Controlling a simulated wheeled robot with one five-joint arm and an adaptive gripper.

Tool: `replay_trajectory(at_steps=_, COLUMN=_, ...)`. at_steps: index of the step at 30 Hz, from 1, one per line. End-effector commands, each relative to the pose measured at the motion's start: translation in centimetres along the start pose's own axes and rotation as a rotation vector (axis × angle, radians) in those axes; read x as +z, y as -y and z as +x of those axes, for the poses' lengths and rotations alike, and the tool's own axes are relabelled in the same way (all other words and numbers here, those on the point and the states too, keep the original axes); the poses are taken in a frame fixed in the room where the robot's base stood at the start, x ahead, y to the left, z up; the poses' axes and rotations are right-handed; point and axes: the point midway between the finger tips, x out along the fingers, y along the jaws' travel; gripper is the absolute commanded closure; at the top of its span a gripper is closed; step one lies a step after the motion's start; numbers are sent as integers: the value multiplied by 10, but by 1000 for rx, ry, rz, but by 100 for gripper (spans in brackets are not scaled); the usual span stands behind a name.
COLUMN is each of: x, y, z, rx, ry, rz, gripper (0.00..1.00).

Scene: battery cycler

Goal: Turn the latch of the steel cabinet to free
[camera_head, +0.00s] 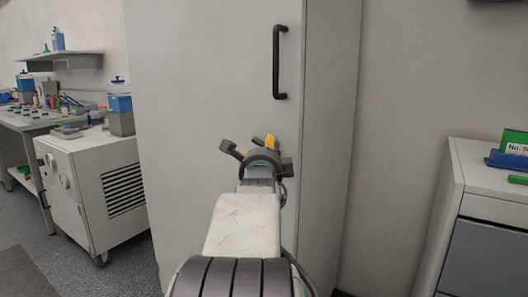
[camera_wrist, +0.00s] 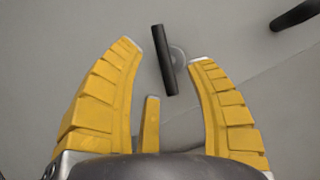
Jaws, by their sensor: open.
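The steel cabinet (camera_head: 200,80) is tall and pale grey and stands straight ahead in the head view. Its latch (camera_wrist: 164,62) is a short black bar on a round grey base, in the upper middle of the wrist view. The bar stands close to upright there, its top leaning a little left. My gripper (camera_wrist: 167,52) is open, with its yellow fingertips on either side of the bar; I see no clear contact. In the head view my gripper (camera_head: 268,143) is in front of the cabinet door and the latch is hidden behind it.
A black vertical handle (camera_head: 279,62) is above my gripper; its end shows in the wrist view (camera_wrist: 297,14). A white wheeled unit (camera_head: 95,180) and a cluttered bench are left. A white drawer cabinet (camera_head: 487,213) with green and blue items is right.

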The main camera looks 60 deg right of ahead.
Motion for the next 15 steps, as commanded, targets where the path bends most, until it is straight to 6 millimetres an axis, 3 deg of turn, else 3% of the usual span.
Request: replay_trajectory(at_steps=15, x=0, y=-1, z=47, rx=2, ry=0, rz=-2, gripper=50)
